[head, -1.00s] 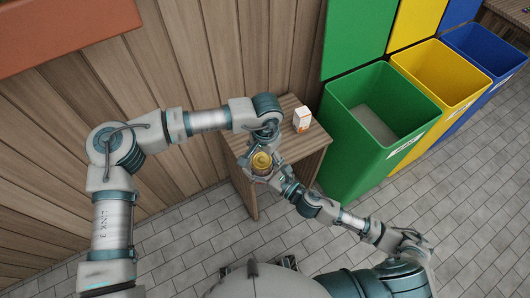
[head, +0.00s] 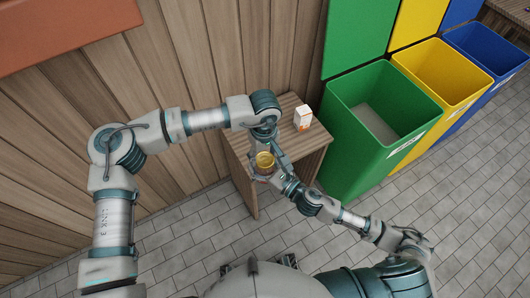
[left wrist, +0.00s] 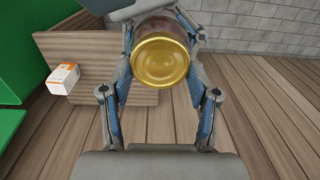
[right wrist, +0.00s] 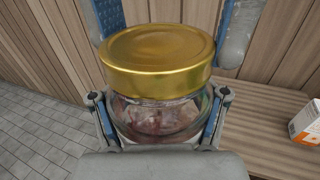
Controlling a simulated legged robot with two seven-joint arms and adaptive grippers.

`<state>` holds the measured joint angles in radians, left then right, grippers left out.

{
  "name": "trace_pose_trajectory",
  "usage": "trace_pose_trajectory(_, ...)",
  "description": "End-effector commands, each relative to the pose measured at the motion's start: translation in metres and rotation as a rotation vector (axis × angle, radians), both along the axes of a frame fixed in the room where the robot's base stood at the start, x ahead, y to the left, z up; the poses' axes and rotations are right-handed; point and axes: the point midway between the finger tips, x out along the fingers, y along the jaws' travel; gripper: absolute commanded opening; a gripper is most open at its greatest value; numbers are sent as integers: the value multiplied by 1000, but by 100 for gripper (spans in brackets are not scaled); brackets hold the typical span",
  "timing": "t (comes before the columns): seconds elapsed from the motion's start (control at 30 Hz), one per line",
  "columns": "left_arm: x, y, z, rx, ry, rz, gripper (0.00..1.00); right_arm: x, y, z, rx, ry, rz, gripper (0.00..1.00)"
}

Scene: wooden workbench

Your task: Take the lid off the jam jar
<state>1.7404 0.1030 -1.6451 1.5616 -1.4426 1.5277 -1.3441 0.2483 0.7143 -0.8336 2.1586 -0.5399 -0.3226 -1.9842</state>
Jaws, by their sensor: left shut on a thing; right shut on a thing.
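The jam jar (right wrist: 155,117) is upright, clear glass with dark red jam inside and a gold lid (right wrist: 157,55) seated on top. My right gripper (right wrist: 160,130) is shut on the glass body below the lid. My left gripper (left wrist: 163,60) is shut on the lid from above, with a finger on each side; its fingers also show behind the lid in the right wrist view. In the head view the lid (head: 265,160) shows between my left gripper (head: 268,158) and my right gripper (head: 272,174), over the bench's near edge. The exact finger contact on the lid is partly hidden.
A white and orange carton (head: 303,118) stands on the small wooden bench (head: 310,140). A green bin (head: 350,160), a yellow bin (head: 432,75) and a blue bin (head: 490,50) stand to the right. A plank wall is behind; tiled floor lies in front.

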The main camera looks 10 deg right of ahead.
Motion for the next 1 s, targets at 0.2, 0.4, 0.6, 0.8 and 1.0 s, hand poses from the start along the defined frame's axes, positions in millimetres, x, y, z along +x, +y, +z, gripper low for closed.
trace_pose_trajectory(0.2, 1, 3, -1, -2, -13, 590, 19, -3, 4, 5, 7, -11, 15, 0)
trace_pose_trajectory(0.4, 0, 7, 0, -1, -24, 1131, 19, -4, 5, 5, 6, -12, 16, 0)
trace_pose_trajectory(0.6, -2, 8, 0, 0, -31, 1671, 19, -5, 5, 5, 5, -11, 17, 0)
trace_pose_trajectory(0.8, -5, 7, 1, 1, -39, 2208, 19, -5, 5, 4, 5, -11, 17, 0)
trace_pose_trajectory(1.0, -7, 5, 1, 2, -47, 2748, 19, -5, 5, 4, 5, -11, 17, 0)
